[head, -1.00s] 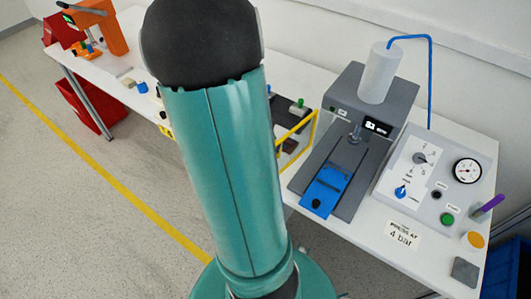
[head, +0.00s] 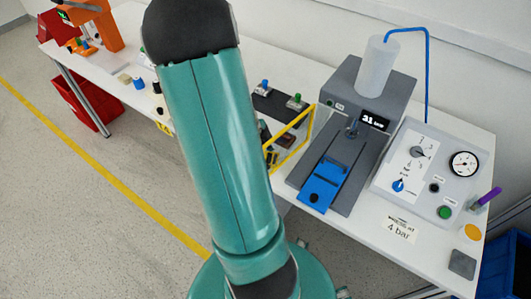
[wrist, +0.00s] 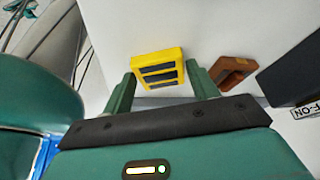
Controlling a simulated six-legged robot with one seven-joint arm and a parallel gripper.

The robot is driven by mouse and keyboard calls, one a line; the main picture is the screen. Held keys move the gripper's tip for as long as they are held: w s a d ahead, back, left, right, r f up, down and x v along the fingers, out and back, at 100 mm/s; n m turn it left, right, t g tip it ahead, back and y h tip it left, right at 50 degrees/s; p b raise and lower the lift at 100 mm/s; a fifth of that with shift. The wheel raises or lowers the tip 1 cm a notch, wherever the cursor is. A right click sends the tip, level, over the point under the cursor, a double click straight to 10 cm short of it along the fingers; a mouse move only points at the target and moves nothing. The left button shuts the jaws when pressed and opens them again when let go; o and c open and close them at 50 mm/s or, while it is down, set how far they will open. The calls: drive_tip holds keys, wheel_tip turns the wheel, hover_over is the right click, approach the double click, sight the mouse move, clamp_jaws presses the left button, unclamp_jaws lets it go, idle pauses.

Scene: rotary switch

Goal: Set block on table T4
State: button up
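In the wrist view a yellow block (wrist: 158,68) with dark slots across its face sits between the two green fingertips of my gripper (wrist: 160,77). The fingers meet its left and right sides, so my gripper looks shut on it. A white surface lies behind the block; I cannot tell how far below it is. The head view shows my teal arm, but my gripper and the block are hidden there.
A grey press (head: 372,90) with a blue slide (head: 325,187) and a control panel (head: 425,170) stand on the right. A yellow guard frame (head: 298,140) is beside the press. A brown piece (wrist: 232,74) lies right of my gripper. A red crate (head: 88,103) is under the table.

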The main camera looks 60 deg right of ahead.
drive_tip(key=shift+o, duration=1.1)
drive_tip(key=shift+r, duration=0.2)
drive_tip(key=v, duration=1.2)
drive_tip(key=shift+w+a, duration=0.1)
